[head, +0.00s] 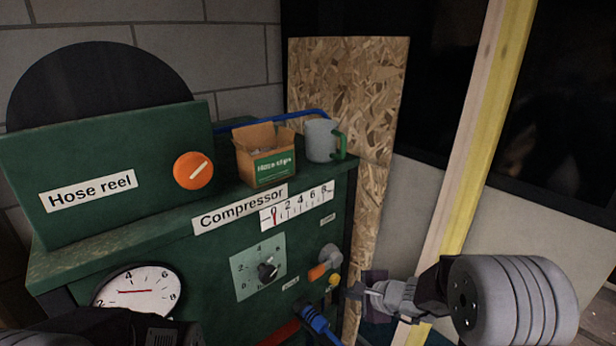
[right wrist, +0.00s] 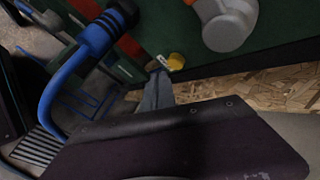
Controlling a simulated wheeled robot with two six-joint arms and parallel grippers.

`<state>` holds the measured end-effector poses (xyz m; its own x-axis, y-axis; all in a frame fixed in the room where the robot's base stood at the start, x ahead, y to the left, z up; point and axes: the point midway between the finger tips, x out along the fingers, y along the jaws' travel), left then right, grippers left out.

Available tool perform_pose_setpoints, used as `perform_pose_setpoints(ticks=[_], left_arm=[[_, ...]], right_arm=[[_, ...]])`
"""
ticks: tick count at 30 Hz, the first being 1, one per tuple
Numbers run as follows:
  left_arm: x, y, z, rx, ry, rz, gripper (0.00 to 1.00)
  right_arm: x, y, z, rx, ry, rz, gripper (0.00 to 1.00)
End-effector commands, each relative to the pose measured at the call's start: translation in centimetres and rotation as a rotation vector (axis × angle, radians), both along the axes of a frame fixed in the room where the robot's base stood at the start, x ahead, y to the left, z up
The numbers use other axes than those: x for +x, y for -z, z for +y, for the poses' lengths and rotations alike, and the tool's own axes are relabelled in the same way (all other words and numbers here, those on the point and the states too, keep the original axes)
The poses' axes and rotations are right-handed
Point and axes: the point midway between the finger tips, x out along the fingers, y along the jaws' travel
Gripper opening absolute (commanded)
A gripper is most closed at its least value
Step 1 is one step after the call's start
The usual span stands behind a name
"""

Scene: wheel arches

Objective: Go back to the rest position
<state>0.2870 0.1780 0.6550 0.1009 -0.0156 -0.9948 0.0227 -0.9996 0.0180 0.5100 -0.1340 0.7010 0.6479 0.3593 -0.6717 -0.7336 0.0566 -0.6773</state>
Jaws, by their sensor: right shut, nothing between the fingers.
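My right gripper (head: 354,291) is shut and empty in the head view. Its tips are just right of the green compressor's front (head: 190,285), close to a small yellow knob (head: 334,280). In the right wrist view the closed fingers (right wrist: 158,78) point at the yellow knob (right wrist: 176,61); I cannot tell whether they touch it. A dark part of my left arm (head: 105,328) shows at the lower left, and its gripper is out of view.
An orange-tipped grey lever (head: 328,262), a dial knob (head: 267,270) and a blue hose fitting (head: 318,322) are on the front. A cardboard box (head: 265,153) and a mug (head: 321,140) stand on top. A yellow-edged post (head: 478,150) rises behind my right arm.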

Motion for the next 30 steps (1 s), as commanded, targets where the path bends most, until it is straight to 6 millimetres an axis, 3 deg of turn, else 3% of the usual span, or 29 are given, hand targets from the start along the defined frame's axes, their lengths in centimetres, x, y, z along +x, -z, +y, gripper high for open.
perform_pose_setpoints(ticks=[1, 3, 8, 12, 15, 21, 24, 30], left_arm=[[0.0, 0.0, 0.0, 0.000, 0.000, 0.000, 0.00], [0.0, 0.0, 0.0, 0.000, 0.000, 0.000, 0.00], [0.0, 0.0, 0.0, 0.000, 0.000, 0.000, 0.00], [0.0, 0.0, 0.0, 0.000, 0.000, 0.000, 0.00], [0.0, 0.0, 0.0, 0.000, 0.000, 0.000, 0.00], [0.0, 0.0, 0.0, 0.000, 0.000, 0.000, 0.00], [0.0, -4.8, 0.0, 0.000, 0.000, 0.000, 0.00], [0.0, -12.0, 0.0, 0.000, 0.000, 0.000, 0.00]], right_arm=[[-1.9, -0.8, 1.9, -0.066, -0.130, -0.017, 0.00], [-5.0, -0.8, 3.5, -0.166, -0.312, -0.017, 0.00], [-12.3, 0.8, 4.3, -0.407, -0.705, 0.018, 0.00], [-17.4, 2.5, 2.2, -0.608, -0.988, 0.069, 0.00], [-19.8, 3.4, 0.0, -0.728, -1.139, 0.108, 0.00], [-22.4, 4.7, -4.6, -0.923, -1.353, 0.200, 0.00], [-22.3, -0.2, -4.5, -0.911, -1.318, 0.210, 0.00], [-22.2, -7.3, -4.5, -0.910, -1.319, 0.209, 0.00]])
